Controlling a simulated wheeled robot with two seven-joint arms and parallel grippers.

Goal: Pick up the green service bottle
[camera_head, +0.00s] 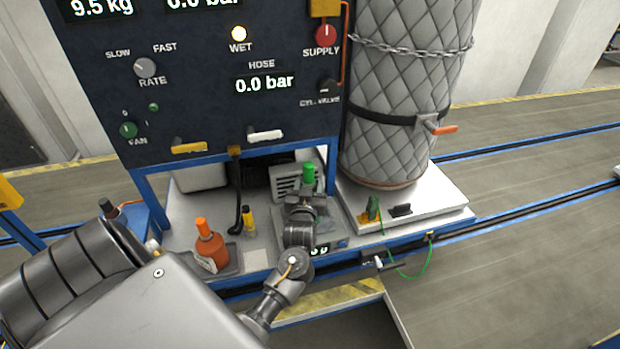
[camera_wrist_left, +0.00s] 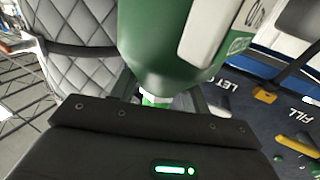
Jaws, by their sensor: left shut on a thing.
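The green service bottle (camera_wrist_left: 170,45) fills the upper middle of the left wrist view, close to the camera, with a white label on its side. In the head view only its green top (camera_head: 309,173) shows above my left gripper (camera_head: 302,207). My left gripper is shut on the bottle, and the gripper and wrist hide most of the bottle's body. Whether the bottle touches the shelf below cannot be told. My right gripper is not in view.
An orange bottle (camera_head: 210,246) stands in a dark tray on the shelf to the left. A small yellow-and-black item (camera_head: 248,220) stands between. A quilted cylinder (camera_head: 402,95) is at the right, and the control panel (camera_head: 200,75) is above.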

